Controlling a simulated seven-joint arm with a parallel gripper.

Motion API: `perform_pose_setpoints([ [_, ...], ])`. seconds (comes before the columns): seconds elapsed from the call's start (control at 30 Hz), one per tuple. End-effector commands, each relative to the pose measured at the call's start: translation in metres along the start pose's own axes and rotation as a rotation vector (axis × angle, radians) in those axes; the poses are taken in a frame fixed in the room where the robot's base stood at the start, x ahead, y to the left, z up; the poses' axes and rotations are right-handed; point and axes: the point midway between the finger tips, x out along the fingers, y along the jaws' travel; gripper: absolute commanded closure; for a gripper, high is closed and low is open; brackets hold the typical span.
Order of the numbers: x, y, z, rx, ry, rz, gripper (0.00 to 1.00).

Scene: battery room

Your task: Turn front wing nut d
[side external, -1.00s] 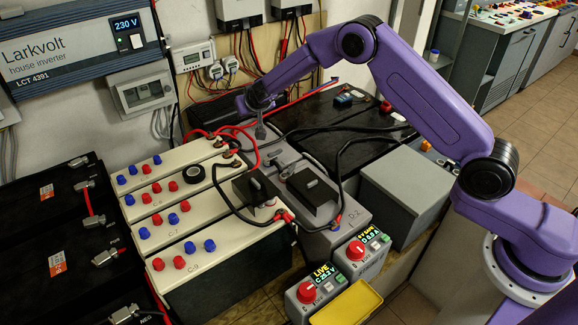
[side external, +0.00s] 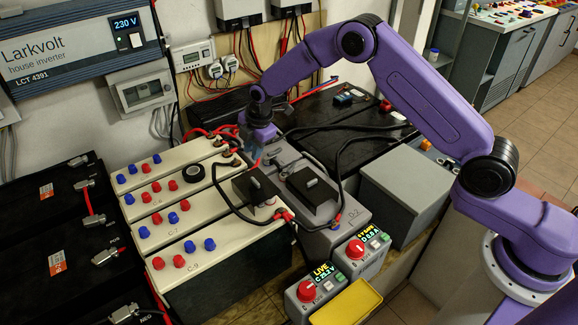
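My gripper (side external: 256,154) points down over the back end of the grey battery block (side external: 290,237) marked D-2, beside the cream batteries (side external: 215,236). Its fingers are small and blurred against the grey top, so I cannot tell whether they are open or shut, or touching anything. No wing nut can be made out clearly, and no nut labelled d can be read. Two black boxes with grey grips, one at left (side external: 256,187) and one at right (side external: 312,185), sit in front of the gripper. A small terminal (side external: 337,224) shows at the front of the grey block.
Red and black cables loop around the gripper and across the battery tops. Red and blue caps (side external: 190,247) line the cream batteries. Two meter boxes with red knobs, one reading LIVE (side external: 315,288), and a yellow tray (side external: 346,303) stand in front. A grey box (side external: 405,190) stands right.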

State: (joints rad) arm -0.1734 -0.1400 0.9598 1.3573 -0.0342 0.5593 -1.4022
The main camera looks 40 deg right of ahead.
Motion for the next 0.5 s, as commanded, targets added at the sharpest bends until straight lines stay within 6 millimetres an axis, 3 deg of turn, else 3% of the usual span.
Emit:
perform_pose_setpoints([
  [0.23,-0.009,-0.021,0.052,-0.293,-0.253,-0.148,0.77],
  [0.5,-0.014,-0.024,0.076,-0.392,-0.362,-0.198,0.77],
])
